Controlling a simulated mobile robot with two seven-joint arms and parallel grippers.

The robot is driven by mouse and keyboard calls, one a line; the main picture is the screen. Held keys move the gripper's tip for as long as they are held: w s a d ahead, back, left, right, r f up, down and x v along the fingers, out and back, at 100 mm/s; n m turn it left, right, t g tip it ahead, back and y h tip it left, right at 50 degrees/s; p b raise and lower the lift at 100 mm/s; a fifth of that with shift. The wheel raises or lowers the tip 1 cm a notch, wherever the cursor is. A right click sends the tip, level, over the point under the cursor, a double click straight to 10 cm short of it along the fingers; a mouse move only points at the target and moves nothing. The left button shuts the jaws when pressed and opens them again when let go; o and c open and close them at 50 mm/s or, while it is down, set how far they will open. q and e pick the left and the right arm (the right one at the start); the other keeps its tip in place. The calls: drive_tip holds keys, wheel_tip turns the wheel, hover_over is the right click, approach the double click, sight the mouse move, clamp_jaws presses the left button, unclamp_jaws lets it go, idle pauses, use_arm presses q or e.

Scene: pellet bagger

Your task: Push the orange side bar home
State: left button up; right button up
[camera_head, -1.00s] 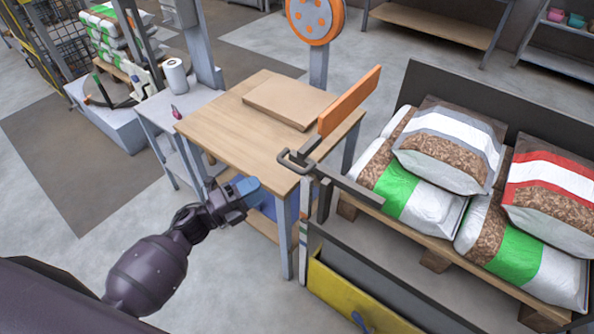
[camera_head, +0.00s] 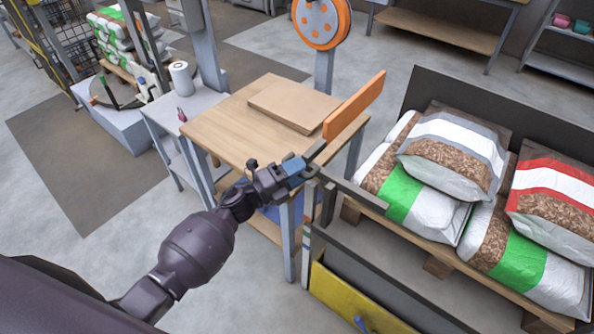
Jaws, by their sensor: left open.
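The orange side bar (camera_head: 354,104) stands out at a slant above the right corner of the wooden table, beside the pallet of bags. My left gripper (camera_head: 308,158) is open at the table's near right corner, close to the near end of the bar's dark arm. It covers the dark handle there, and I cannot tell whether it touches it. My right gripper is not in view.
The wooden table (camera_head: 222,122) carries a flat cardboard stack (camera_head: 293,105). Filled bags (camera_head: 455,148) lie on a pallet at the right, with a dark panel behind them. A yellow panel (camera_head: 345,304) is below. Grey floor is open at the left.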

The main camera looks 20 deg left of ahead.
use_arm(q)
clamp_jaws()
idle(0.3)
drive_tip(key=s+d, duration=0.3)
drive_tip(key=d, duration=0.6)
drive_tip(key=s+d, duration=0.3)
drive_tip(key=d, duration=0.5)
drive_tip(key=shift+s+d+p, duration=0.25)
drive_tip(key=shift+d+p, duration=0.15)
unclamp_jaws()
drive_tip(key=shift+d, duration=0.15)
drive_tip(key=shift+a, duration=0.2)
